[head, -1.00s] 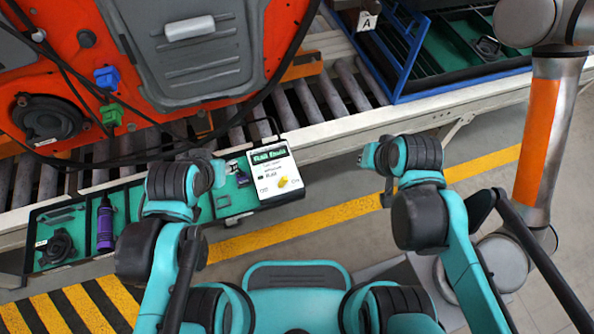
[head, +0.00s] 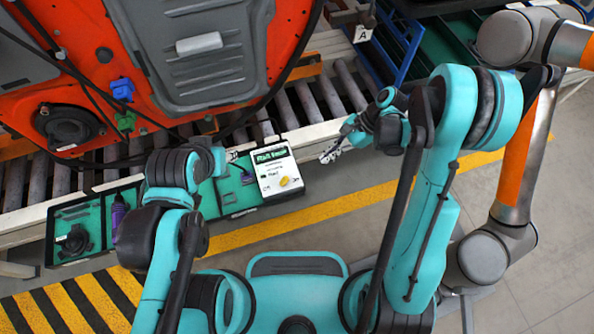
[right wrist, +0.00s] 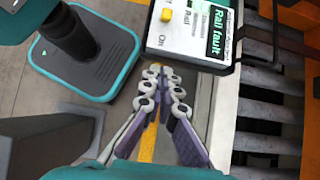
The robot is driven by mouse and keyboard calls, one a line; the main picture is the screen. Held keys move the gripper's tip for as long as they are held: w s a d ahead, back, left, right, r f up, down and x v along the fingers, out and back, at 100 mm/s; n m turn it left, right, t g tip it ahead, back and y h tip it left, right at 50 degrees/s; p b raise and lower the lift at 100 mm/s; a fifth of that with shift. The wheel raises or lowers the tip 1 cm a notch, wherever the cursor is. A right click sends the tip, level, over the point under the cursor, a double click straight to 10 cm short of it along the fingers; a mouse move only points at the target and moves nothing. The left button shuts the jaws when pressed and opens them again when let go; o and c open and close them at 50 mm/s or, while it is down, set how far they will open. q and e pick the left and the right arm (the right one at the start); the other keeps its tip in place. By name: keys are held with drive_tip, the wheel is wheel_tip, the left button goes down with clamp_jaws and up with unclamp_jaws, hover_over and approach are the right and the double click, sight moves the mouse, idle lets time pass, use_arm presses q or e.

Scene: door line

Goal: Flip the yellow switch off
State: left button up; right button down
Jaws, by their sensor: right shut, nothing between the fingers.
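Green-lined trays (head: 95,225) left of the box hold a purple bottle (head: 118,212) and a dark part. A grey-orange arm (head: 515,170) stands at right.

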sight(284, 181)
drive_tip(key=shift+f, duration=0.1)
drive_tip(key=s+a+f+b, duration=0.1)
drive_tip(key=a+f, duration=0.1)
drive_tip(key=a, duration=0.1)
drive_tip(key=s+a+f+b, duration=0.1)
drive_tip(key=a+f, duration=0.1)
drive_tip(key=a, duration=0.1)
drive_tip(key=s+a+f+b, duration=0.1)
drive_tip(key=a+f+b, duration=0.1)
drive_tip(key=a, duration=0.1)
drive_tip(key=shift+f, duration=0.1)
use_arm(q)
wheel_tip(284, 181, down, 4)
drive_tip(key=shift+f, duration=0.1)
use_arm(e)
drive_tip(key=shift+a, duration=0.25)
drive_tip(key=shift+r, duration=0.2)
